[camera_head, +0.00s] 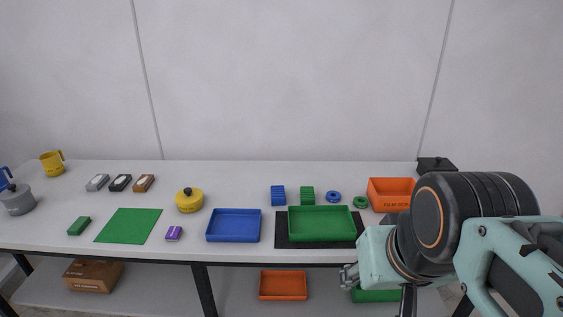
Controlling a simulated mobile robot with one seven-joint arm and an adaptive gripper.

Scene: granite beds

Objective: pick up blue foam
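A small blue ridged block (278,195), which looks like the blue foam, sits on the grey table behind the gap between the blue tray and the green tray. A similar green block (307,195) stands just right of it. My gripper (349,276) is low at the right, in front of the table's front edge and well apart from the blue block. Only a small part of it shows beside my arm, so its fingers and opening are unclear.
A blue tray (233,238) and a green tray (321,237) on a black mat (282,240) lie in front. A blue ring (333,196), a green ring (360,202) and an orange bin (391,205) are to the right. A yellow pot (189,206) stands left.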

